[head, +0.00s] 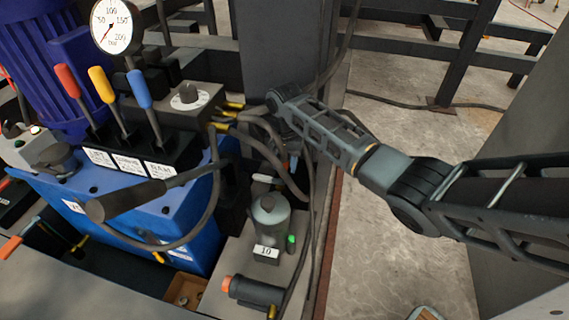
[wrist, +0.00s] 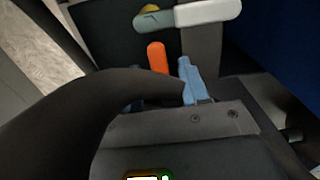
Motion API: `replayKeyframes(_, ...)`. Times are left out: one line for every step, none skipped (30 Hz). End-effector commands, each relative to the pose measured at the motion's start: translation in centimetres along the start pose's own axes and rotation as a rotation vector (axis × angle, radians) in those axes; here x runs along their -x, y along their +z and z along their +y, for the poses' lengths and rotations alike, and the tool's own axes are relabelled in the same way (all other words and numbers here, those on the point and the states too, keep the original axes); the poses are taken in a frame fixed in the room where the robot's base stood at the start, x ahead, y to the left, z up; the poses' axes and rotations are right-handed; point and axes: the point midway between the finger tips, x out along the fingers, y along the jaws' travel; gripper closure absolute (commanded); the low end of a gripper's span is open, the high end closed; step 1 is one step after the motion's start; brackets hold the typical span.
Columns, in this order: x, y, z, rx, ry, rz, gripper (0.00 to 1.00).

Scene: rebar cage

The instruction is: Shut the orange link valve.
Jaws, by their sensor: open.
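An orange handle (wrist: 158,57), which looks like the link valve's, stands up near the middle of the wrist view. My gripper (wrist: 165,88) has pale blue fingers. The right finger is plain beside the handle's lower right; the left one is mostly hidden behind a dark hose. The fingers are apart, and the handle shows between or just beyond them; I cannot tell if they touch it. In the head view my gripper (head: 291,160) is small, pointing down behind the hoses, and a little orange shows beside it. The valve body is hidden.
A thick black hose (wrist: 75,120) crosses close in front of the wrist camera. A white-and-grey lever (wrist: 190,15) lies beyond the orange handle. In the head view, hoses (head: 265,140) surround my gripper, a grey cylinder (head: 270,212) stands below, and a blue tank (head: 150,220) is left.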

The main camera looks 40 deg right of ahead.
Motion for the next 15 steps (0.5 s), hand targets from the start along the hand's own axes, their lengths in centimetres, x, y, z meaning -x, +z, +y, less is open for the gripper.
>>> replayKeyframes(0.04, -0.01, 0.00, 0.000, 0.000, 0.000, 0.55)
replayKeyframes(0.04, -0.01, 0.00, 0.000, 0.000, 0.000, 0.55)
replayKeyframes(0.04, 0.00, 0.00, 0.000, 0.000, 0.000, 0.55)
replayKeyframes(0.04, 0.00, 0.00, 0.000, 0.000, 0.000, 0.58)
replayKeyframes(0.03, 0.00, 0.00, 0.000, 0.000, 0.000, 0.61)
replayKeyframes(0.03, 0.00, 0.00, 0.000, 0.000, 0.000, 0.65)
replayKeyframes(0.03, 0.00, 0.00, 0.000, 0.000, 0.000, 0.68)
replayKeyframes(0.03, 0.00, 0.00, 0.000, 0.000, 0.000, 0.71)
replayKeyframes(0.03, 0.01, 0.00, 0.000, 0.000, 0.000, 0.74)
replayKeyframes(0.03, 0.01, 0.00, 0.000, 0.000, 0.000, 0.77)
replayKeyframes(0.03, 0.01, 0.00, 0.000, 0.000, 0.000, 0.80)
replayKeyframes(0.03, 0.01, 0.00, 0.000, 0.000, 0.000, 0.84)
replayKeyframes(0.03, 0.01, 0.00, 0.000, 0.000, 0.000, 0.87)
replayKeyframes(0.03, 0.01, 0.00, 0.000, 0.000, 0.000, 0.90)
replayKeyframes(0.03, 0.01, 0.01, 0.000, 0.000, -0.001, 0.94)
